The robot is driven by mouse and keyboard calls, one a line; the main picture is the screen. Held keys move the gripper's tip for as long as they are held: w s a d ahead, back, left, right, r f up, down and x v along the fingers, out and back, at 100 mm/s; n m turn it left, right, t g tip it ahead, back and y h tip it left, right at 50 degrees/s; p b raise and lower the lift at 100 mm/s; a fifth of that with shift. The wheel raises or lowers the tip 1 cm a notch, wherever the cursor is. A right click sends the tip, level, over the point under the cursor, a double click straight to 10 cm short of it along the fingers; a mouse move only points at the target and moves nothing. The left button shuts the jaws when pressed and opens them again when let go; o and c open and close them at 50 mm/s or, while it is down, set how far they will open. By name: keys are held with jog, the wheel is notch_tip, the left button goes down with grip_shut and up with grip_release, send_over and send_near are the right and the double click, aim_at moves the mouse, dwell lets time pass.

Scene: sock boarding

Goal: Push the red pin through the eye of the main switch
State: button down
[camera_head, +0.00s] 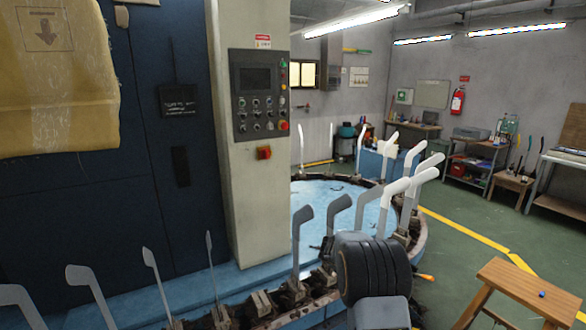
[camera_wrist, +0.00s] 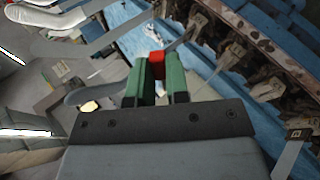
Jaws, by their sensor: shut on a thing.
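In the wrist view my gripper (camera_wrist: 157,72) has green fingers closed on a red piece, the red pin (camera_wrist: 157,58), which shows between the fingertips. Most of the pin is hidden by the fingers. In the head view only my dark ribbed arm shows at lower centre, and my gripper is not visible there. I cannot tell how far the pin is from the switch.
A control panel (camera_head: 261,95) is above the switch. A ring of upright flat boards (camera_head: 301,240), some with white socks (camera_head: 395,188), surrounds the blue platform (camera_head: 325,205) in front of the column. A wooden stool (camera_head: 515,282) stands at lower right. The green floor at right is mostly clear.

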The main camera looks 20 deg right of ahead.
jog(key=w+d+r+n+t+y+p, duration=0.15)
jog(key=w+r+n+t, duration=0.25)
jog(key=r, duration=0.6)
jog(key=w+a+r+n+t+y, duration=0.2)
jog(key=r+n+t+y, duration=0.2)
jog(key=r, duration=0.3)
jog(key=w+a+r+n+t+y, duration=0.2)
jog(key=a+r+n+t+y, duration=0.1)
jog(key=r, duration=0.5)
jog(key=n+t+y, duration=0.1)
jog(key=n+y, duration=0.1)
jog(key=shift+a+y+p, duration=0.2)
jog(key=shift+y+p, duration=0.15)
